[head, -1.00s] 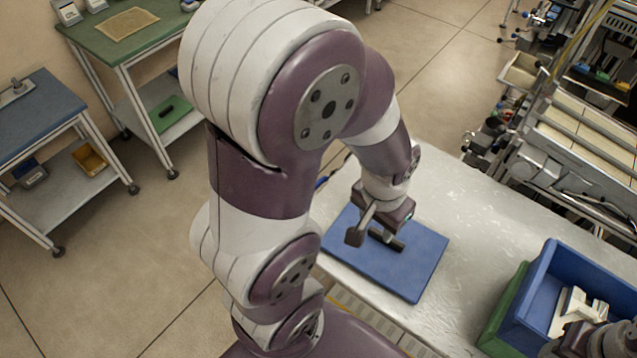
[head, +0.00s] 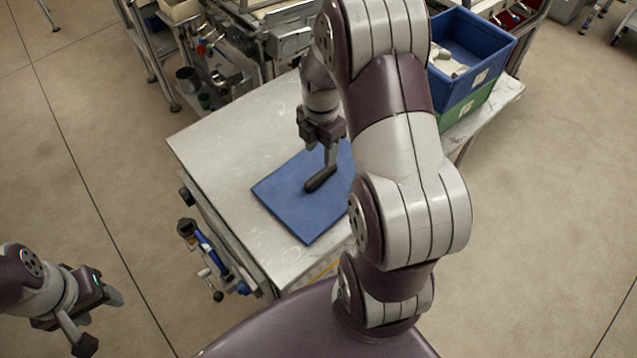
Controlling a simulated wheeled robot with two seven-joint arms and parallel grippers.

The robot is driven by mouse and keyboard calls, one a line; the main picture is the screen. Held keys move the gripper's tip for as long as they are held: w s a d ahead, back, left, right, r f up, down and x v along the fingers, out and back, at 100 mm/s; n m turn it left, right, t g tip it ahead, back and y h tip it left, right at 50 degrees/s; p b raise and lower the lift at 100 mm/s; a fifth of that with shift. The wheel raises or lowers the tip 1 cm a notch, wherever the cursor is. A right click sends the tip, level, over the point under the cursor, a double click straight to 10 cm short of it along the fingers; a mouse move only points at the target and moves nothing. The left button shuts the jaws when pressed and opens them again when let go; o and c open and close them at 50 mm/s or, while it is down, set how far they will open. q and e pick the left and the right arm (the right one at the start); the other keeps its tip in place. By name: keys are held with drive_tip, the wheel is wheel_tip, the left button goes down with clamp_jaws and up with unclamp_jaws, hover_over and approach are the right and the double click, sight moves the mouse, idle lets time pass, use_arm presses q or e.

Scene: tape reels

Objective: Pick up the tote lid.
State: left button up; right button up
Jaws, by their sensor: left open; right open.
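The tote lid (head: 295,207) is a flat blue panel lying on the pale table, with a dark bar handle (head: 318,181) on its top. My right gripper (head: 329,158) is open and points down over the lid, its fingers close to the upper right end of the handle. I cannot tell whether the handle is between the fingers or whether they touch it. My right arm hides the right side of the lid. My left gripper (head: 102,321) is open and empty at the lower left, over the floor and well apart from the table.
A blue tote (head: 478,45) with pale items inside stands on a green tote (head: 466,107) at the table's far right end. Machinery (head: 235,60) stands behind the table (head: 215,145). Tools (head: 212,260) hang at its left side. The table surface left of the lid is clear.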

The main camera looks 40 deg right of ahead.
sight(321, 174)
wheel_tip(321, 174, down, 9)
drive_tip(key=shift+f+p, duration=0.2)
drive_tip(key=shift+p, duration=0.25)
clamp_jaws()
